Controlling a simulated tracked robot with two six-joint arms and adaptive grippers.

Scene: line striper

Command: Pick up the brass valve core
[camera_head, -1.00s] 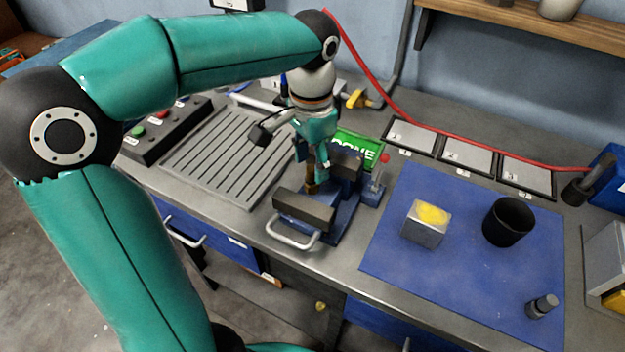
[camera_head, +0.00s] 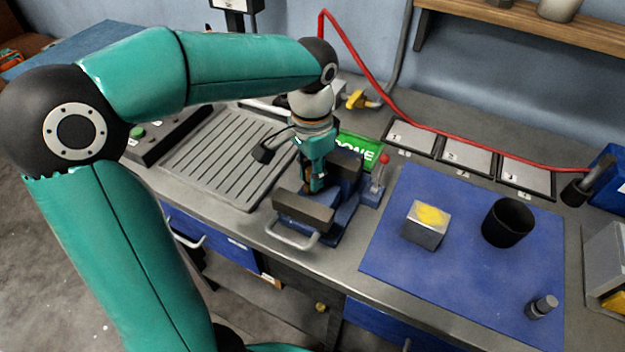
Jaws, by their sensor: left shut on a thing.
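My left gripper (camera_head: 314,186) points down between the jaws of a blue vise (camera_head: 335,218) with dark jaw blocks. It is shut on the brass valve core (camera_head: 307,186), of which only a small brownish part shows. The fingers and the vise hide the rest, and I cannot tell whether the core still touches the vise. My right gripper is not in view.
A green lit sign (camera_head: 360,150) and a red-knobbed lever (camera_head: 380,172) stand close behind the vise. A grooved tray (camera_head: 225,158) lies to the left. A blue mat (camera_head: 455,255) to the right bears a metal block with a yellow top (camera_head: 426,224) and a black cup (camera_head: 507,222).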

